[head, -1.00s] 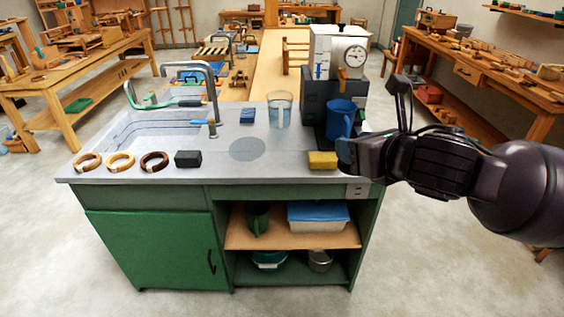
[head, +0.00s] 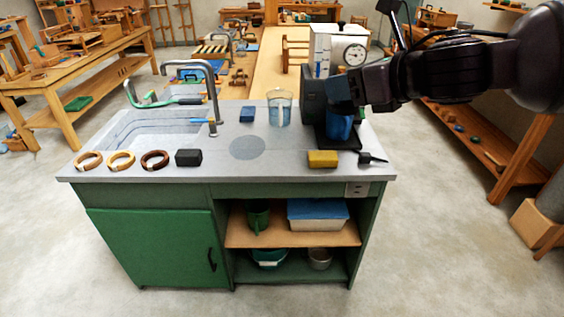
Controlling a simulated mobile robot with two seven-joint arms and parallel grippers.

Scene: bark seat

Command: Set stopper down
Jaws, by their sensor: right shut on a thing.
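My right gripper (head: 345,90) reaches in from the upper right, raised above the right end of the counter. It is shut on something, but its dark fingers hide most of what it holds. I cannot make out the stopper clearly; a dark bluish shape shows at the fingertips. The gripper overlaps the top of a blue jug (head: 340,128) in the picture, and I cannot tell whether they touch. The grey counter top (head: 285,165) lies below. My left gripper is not in view.
A yellow sponge (head: 323,159) and a small black item (head: 373,158) lie near the counter's front right. A glass of water (head: 279,108) stands behind. Several rings and a black block (head: 188,158) line the left front by the sink (head: 150,130). The middle front is clear.

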